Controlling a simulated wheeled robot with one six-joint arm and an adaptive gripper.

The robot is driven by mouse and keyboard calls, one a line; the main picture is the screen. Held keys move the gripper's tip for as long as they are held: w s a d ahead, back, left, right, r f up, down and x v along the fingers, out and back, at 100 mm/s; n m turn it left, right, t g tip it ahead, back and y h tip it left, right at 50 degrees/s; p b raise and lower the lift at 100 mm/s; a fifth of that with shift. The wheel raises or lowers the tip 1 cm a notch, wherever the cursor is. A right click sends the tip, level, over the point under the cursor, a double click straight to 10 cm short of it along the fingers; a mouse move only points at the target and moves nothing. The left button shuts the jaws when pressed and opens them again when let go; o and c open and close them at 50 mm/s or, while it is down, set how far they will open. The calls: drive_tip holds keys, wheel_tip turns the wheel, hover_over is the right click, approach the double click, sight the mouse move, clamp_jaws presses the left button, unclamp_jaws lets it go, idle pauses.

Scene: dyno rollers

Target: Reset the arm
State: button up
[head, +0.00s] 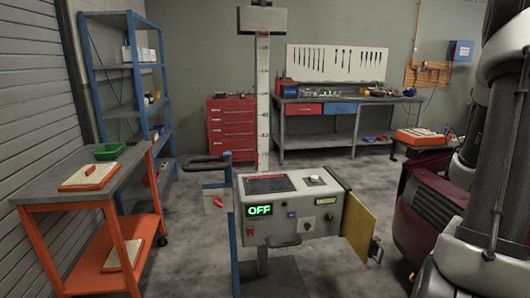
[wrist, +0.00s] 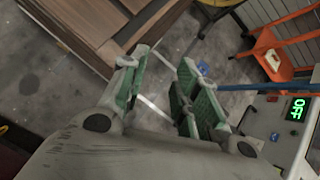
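My gripper (wrist: 162,72) shows in the wrist view with its two green-padded fingers spread apart. Nothing is between them, only the grey floor further off. In the head view, pale links of my arm (head: 500,110) stand at the right edge, and the gripper is out of that view. A grey control box (head: 290,228) on a post stands at the middle, with a green display (head: 259,210) reading OFF. The display also shows at the right of the wrist view (wrist: 297,109). The yellow door (head: 358,226) on the box's right side is open.
An orange cart (head: 72,196) and blue shelves (head: 122,75) are at the left. A red drawer cabinet (head: 232,130) and a workbench (head: 340,102) stand at the back. A dark red machine (head: 425,200) is at the right. Floor between box and workbench is clear.

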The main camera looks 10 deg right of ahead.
drive_tip(key=w+a+r+n+t+h, duration=0.1)
drive_tip(key=a+r+n+t+h, duration=0.2)
drive_tip(key=r+n, duration=0.3)
drive_tip(key=w+a+r+n+t+h, duration=0.2)
drive_tip(key=a+r+n+t+h, duration=0.1)
drive_tip(key=r, duration=1.2)
drive_tip(key=a+n+h, duration=0.1)
drive_tip(key=a+n, duration=0.1)
drive_tip(key=n, duration=0.1)
drive_tip(key=shift+a+h, duration=0.3)
drive_tip(key=shift+a, duration=0.1)
idle(0.4)
